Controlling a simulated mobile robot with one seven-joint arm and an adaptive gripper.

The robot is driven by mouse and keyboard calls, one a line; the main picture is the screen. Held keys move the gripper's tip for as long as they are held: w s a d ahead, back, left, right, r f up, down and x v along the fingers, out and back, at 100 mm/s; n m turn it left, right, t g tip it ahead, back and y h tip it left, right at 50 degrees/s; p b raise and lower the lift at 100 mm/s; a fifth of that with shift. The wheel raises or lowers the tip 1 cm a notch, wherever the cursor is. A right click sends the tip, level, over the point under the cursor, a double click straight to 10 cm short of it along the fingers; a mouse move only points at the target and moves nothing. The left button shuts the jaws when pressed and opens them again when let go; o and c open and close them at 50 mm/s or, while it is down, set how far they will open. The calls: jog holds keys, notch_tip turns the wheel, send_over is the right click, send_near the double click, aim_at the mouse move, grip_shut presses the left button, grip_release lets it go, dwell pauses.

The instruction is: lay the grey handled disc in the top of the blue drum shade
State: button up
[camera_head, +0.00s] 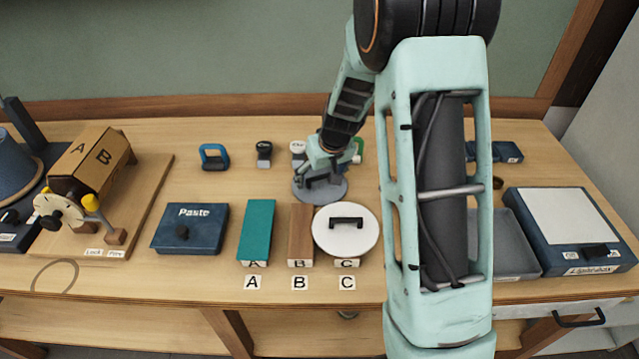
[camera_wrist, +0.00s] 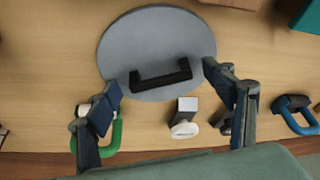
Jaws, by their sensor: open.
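The grey disc (camera_head: 322,190) lies flat on the bench behind the white disc, with a black handle on top. In the wrist view the grey disc (camera_wrist: 150,45) fills the upper middle, and its handle (camera_wrist: 160,75) lies between the two fingers. My gripper (camera_wrist: 163,80) is open, its fingers on either side of the handle and not touching it. In the head view my gripper (camera_head: 322,170) is low over the disc and partly hides it. The blue drum shade (camera_head: 14,168) stands at the far left, cut off by the picture's edge.
A white handled disc (camera_head: 346,230) sits over block C, beside the brown block B (camera_head: 300,235) and teal block A (camera_head: 257,230). A blue Paste box (camera_head: 190,228) and a lettered brown drum (camera_head: 90,160) are to the left. A green-handled item (camera_wrist: 112,135) is close to one finger.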

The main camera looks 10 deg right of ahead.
jog(key=shift+f, duration=0.1)
jog(key=c, duration=1.5)
